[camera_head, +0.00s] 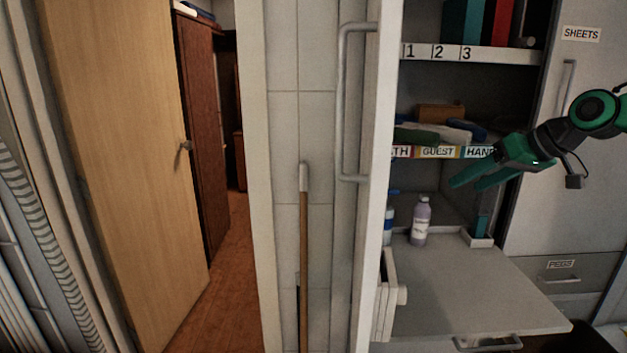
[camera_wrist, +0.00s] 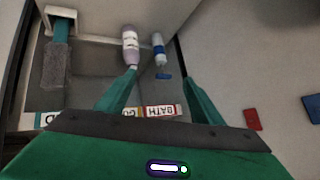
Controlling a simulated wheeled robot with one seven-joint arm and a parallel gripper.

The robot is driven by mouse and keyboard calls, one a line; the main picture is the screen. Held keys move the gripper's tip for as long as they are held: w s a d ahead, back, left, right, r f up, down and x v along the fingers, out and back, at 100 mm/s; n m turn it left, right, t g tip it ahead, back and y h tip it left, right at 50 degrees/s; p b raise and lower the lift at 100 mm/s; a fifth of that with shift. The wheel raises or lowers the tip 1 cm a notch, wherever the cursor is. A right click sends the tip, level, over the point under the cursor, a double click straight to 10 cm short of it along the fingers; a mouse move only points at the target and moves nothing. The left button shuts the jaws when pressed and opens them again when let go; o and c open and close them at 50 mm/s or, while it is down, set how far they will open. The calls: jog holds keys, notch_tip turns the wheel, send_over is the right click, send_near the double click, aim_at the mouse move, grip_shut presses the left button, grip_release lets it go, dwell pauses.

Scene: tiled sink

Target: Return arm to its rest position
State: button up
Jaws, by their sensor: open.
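My green and black gripper (camera_head: 468,181) reaches in from the right in the head view, in front of the open shelving cabinet. Its fingers point left and slightly down, near the labelled towel shelf. In the wrist view its two green fingers (camera_wrist: 158,88) are spread apart with nothing held between them. A lilac bottle (camera_head: 421,221) stands upright on the grey lower surface, below and left of my gripper. The bottle also shows beyond the fingers in the wrist view (camera_wrist: 130,45). A blue and white bottle (camera_head: 389,222) is partly hidden by the cabinet door's edge.
The shelf (camera_head: 430,152) holds folded cloths beside my gripper. A small white holder (camera_head: 478,239) with a teal item stands on the pull-out surface (camera_head: 470,290). The white door (camera_head: 383,130) stands open at left. A broom (camera_head: 304,250) leans on the tiled wall.

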jog(key=s+d+f+m+g+h, duration=0.1)
jog(key=s+f, duration=0.5)
jog(key=s, duration=0.6)
jog(key=s+d+f+m+g+h, duration=0.2)
jog(key=s+f+m+g, duration=0.2)
jog(key=s, duration=0.8)
jog(key=s+d+f+m+g+h, duration=0.1)
jog(key=s+f+m, duration=0.3)
jog(key=s+f, duration=0.4)
jog(key=s+g+h, duration=0.1)
jog(key=s, duration=0.3)
jog(key=shift+d+f+g, duration=0.35)
jog(key=shift+d+g, duration=0.05)
jog(key=shift+s, duration=0.1)
jog(key=shift+w+f, duration=0.25)
jog(key=shift+w, duration=0.4)
